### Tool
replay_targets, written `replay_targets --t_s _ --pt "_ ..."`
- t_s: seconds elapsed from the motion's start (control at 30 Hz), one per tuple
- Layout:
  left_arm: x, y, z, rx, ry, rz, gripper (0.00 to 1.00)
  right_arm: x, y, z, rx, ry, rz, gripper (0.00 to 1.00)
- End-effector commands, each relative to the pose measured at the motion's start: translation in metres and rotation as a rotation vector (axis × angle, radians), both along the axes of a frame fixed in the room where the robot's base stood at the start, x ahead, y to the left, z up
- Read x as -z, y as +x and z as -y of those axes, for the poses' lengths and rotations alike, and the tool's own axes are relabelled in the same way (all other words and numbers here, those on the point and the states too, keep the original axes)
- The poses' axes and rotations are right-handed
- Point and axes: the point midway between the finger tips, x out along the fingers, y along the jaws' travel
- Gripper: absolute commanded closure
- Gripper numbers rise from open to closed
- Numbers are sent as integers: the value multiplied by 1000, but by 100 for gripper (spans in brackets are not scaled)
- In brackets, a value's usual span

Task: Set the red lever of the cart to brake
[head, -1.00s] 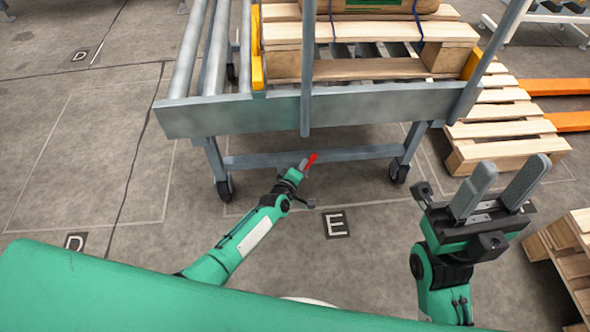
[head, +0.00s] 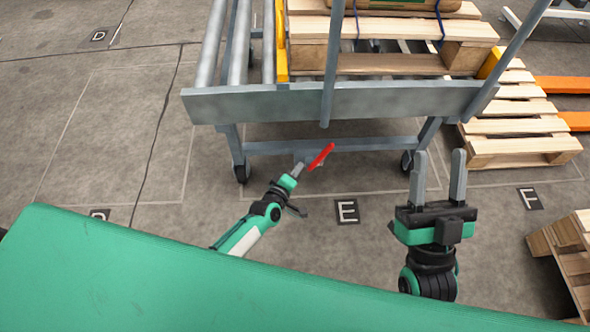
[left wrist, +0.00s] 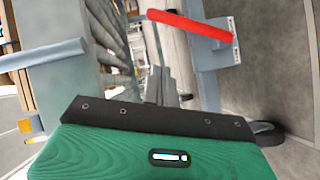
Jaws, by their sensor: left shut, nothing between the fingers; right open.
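The red lever (head: 321,157) sits low on the near side of the grey cart (head: 350,103), by its lower crossbar. In the head view it slants up to the right. In the left wrist view the red lever (left wrist: 188,23) runs from upper left to a pale marked plate (left wrist: 226,54); I cannot read the marks. My left gripper (head: 299,168) is shut and empty, just left of the lever's lower end. Its fingers (left wrist: 159,83) show below the lever in the wrist view; contact cannot be told. My right gripper (head: 437,165) is open and empty, right of the lever.
The cart carries rollers (head: 237,60) and a loaded wooden pallet (head: 390,45). A dark caster (head: 242,172) stands left of the lever. More pallets stand at the right (head: 520,130) and lower right (head: 565,250). The floor around the E mark (head: 347,211) is clear.

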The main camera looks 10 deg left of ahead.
Motion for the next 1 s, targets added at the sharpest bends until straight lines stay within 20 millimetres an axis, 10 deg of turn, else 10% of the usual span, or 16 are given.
replay_targets --t_s 0.8,1.0 --pt "-4 -11 -3 0 1 3 100 13 6 -6 -12 -20 -90 54" --pt "-45 -24 6 21 82 125 100 13 6 -5 -12 -19 -89 54"
